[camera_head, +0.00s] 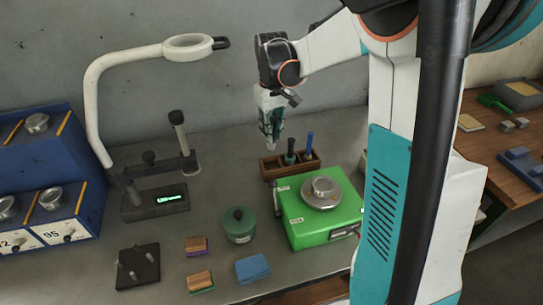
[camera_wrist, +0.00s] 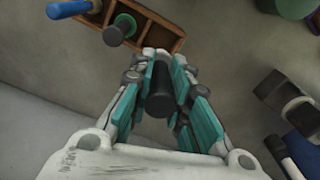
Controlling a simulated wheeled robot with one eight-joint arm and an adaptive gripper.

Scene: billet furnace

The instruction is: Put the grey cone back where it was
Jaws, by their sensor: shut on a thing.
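My gripper (camera_head: 270,140) is above the bench, pointing down, just behind and above the wooden rack (camera_head: 270,171). In the wrist view my gripper (camera_wrist: 160,85) is shut on a dark grey piece, the grey cone (camera_wrist: 159,92), seen nearly end on between the teal fingers. Its full shape is hidden there, and the fingers hide it in the head view. The wooden rack (camera_wrist: 180,43) lies beyond the fingertips in the wrist view. It holds a blue-handled tool (camera_head: 309,143) and a green-and-dark one (camera_head: 290,151). Its compartment nearest the fingers looks empty.
A green scale (camera_head: 297,230) with a metal pan stands in front of the rack. A green lidded pot (camera_head: 239,226) is to its left. A lamp arm (camera_head: 92,100) and a black stand (camera_head: 155,203) are further left. Bare bench lies left of the rack.

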